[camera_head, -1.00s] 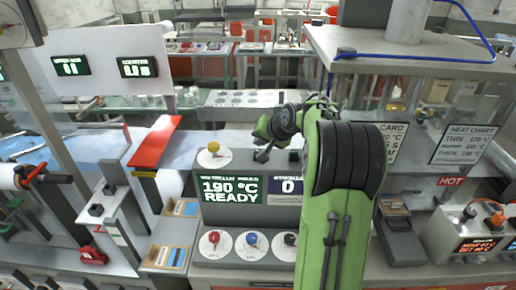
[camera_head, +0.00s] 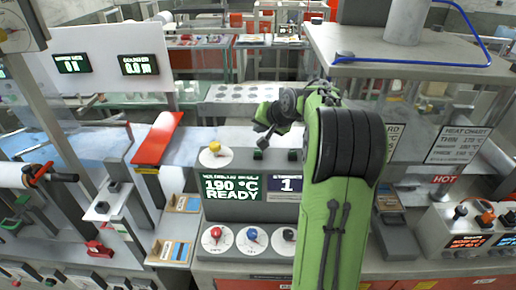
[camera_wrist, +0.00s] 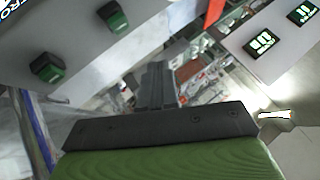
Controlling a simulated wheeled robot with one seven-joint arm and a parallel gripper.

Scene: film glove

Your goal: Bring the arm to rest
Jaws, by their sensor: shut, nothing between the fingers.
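My green and black arm (camera_head: 340,160) reaches up from the bottom over the grey control console (camera_head: 230,212). My gripper (camera_head: 263,143) hangs in the air above the console's upper edge, near a green button (camera_head: 259,155), and holds nothing. In the wrist view its dark fingers (camera_wrist: 155,85) are together. Two green buttons (camera_wrist: 47,67) show at the upper left there. The fingers look apart from them.
The console has a "190 °C READY" screen (camera_head: 232,187), a counter reading 1 (camera_head: 287,185) and several coloured knobs. A red-topped stand (camera_head: 158,139) is on the left. A grey shelf (camera_head: 430,62) overhangs clear panels at the right.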

